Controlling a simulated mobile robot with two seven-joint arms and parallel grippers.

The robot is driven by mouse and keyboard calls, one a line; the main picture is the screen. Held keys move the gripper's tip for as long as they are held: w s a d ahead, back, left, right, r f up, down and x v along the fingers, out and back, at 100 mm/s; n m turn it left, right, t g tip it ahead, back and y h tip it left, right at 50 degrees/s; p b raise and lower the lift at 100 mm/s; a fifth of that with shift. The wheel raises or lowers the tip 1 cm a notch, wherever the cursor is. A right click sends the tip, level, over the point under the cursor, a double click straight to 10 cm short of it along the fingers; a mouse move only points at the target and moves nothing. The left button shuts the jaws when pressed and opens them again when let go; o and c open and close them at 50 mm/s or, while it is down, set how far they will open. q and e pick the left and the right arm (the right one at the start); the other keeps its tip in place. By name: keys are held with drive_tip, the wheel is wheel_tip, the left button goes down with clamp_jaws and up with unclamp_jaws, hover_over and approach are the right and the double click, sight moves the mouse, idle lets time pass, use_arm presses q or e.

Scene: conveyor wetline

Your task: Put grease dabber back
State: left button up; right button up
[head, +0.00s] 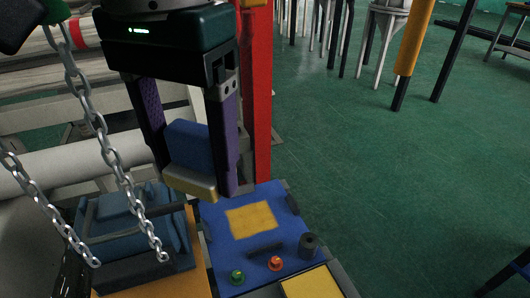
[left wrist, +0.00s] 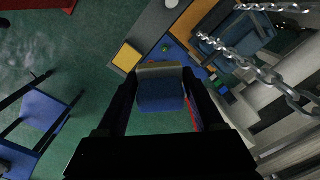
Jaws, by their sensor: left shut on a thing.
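My left gripper (head: 196,172) is shut on the grease dabber (head: 188,145), a blue block with a tan lower end. The dabber hangs between the two purple-faced fingers, tan end down. It is in the air, apart from the blue panel (head: 222,214) with a yellow square (head: 251,221) below and to the right. In the left wrist view the dabber (left wrist: 160,95) sits between the fingers of my left gripper (left wrist: 160,82). Its tan end points away from the wrist. My right gripper is not in view.
The blue panel bears a green button (head: 237,277), an orange button (head: 276,263) and a dark knob (head: 309,245). Two chains (head: 88,115) hang at the left, near a blue folded item (head: 125,218) in a dark frame. A red post (head: 257,90) stands behind the gripper.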

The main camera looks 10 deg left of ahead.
use_arm(q)
drive_tip(key=d+f+b, duration=0.1)
drive_tip(key=f+b, duration=0.3)
drive_tip(key=f, duration=0.6)
drive_tip(key=s+f+b, duration=0.1)
drive_tip(key=f+b, duration=0.4)
drive_tip(key=f, duration=0.4)
drive_tip(key=s+d+f+b, duration=0.1)
drive_tip(key=f+b, duration=0.3)
drive_tip(key=f, duration=0.6)
drive_tip(key=shift+s+d+f, duration=0.1)
drive_tip(key=shift+d+f, duration=0.2)
wheel_tip(320, 180, down, 5)
drive_tip(key=b, duration=0.3)
drive_tip(key=shift+r, duration=0.15)
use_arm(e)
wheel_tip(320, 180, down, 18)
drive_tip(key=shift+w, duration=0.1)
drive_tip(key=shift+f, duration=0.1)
use_arm(q)
drive_tip(key=o, duration=1.3)
